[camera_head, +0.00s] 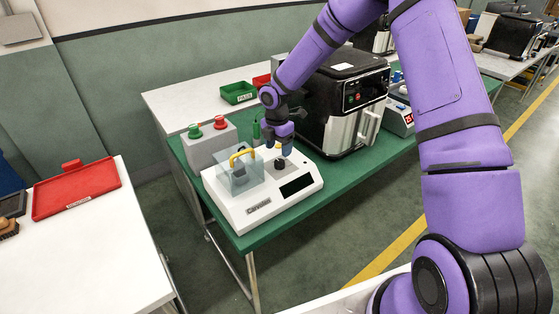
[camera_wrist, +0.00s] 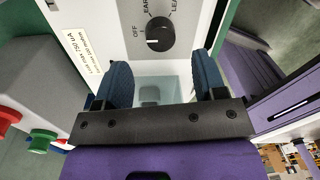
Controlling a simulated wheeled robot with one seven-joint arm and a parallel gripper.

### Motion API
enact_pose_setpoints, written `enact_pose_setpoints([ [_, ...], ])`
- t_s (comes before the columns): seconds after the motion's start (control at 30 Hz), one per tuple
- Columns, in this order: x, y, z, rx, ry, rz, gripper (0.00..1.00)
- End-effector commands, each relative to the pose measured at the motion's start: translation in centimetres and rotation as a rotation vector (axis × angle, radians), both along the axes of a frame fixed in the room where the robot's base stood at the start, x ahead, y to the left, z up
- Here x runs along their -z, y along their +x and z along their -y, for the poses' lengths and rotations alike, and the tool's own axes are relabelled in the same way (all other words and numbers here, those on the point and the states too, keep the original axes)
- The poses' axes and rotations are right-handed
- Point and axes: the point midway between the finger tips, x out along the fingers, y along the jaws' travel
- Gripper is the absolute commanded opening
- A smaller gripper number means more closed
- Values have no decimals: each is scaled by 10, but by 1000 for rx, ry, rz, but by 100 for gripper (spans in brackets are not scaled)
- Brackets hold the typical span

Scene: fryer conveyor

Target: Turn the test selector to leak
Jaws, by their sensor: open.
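The test selector is a round black knob (camera_wrist: 162,32) on the white tester (camera_head: 262,208). In the wrist view its labels read OFF, a partly cut-off EAR… and a partly cut-off LEA…. A white mark on the knob lies on its left side, towards OFF. In the head view the knob (camera_head: 280,164) sits on the tester's top, below my gripper (camera_head: 281,146). My gripper's two blue fingers (camera_wrist: 163,78) are open and empty. The knob lies beyond the fingertips in the wrist view, between their lines and not touched.
A clear cover with a yellow handle (camera_head: 242,155) stands on the tester, left of the knob. A grey box with red and green buttons (camera_head: 208,142) is behind it. A black air fryer (camera_head: 345,100) stands close on the right. The green mat's front edge (camera_head: 330,172) is clear.

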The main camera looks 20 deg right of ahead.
Motion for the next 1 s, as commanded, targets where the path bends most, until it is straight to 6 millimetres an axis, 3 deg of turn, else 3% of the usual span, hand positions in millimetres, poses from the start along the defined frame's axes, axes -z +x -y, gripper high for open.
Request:
enact_pose_setpoints([
  [0.1, 22, -2, 0, 0, -1, -3, 64],
  [0.3, 47, -3, 1, 1, -1, -2, 64],
  [0.77, 57, -3, 2, 2, 0, 0, 64],
  [0.9, 57, -3, 2, 2, 0, 0, 32],
  [1.0, 57, -3, 2, 2, 0, 0, 15],
])
